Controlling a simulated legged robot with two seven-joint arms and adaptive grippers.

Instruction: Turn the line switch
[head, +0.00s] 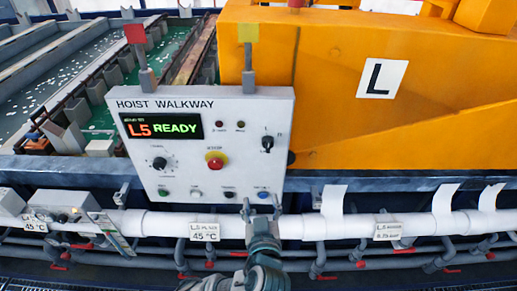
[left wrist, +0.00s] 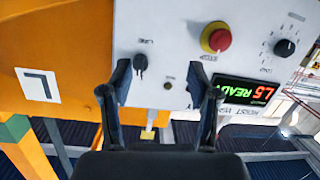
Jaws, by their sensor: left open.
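The control panel (head: 196,108) stands upright, with a display reading "L5 READY" (head: 160,128). A black switch (head: 267,142) sits at its upper right; its label is too small to read surely. The same switch (left wrist: 140,62) shows in the left wrist view, where the panel appears upside down. My left gripper (head: 262,207) is in front of the panel's lower right, below the switch. In the left wrist view my left gripper (left wrist: 162,66) is open and empty, and the switch appears between its fingers, nearer the left one. I see no contact. My right gripper is not in view.
A red stop button (head: 215,160) and a round black knob (head: 160,163) are left of the switch. Small push buttons (head: 196,193) line the panel's bottom. A white pipe (head: 335,226) runs below the panel. An orange machine body (head: 440,110) stands behind at right.

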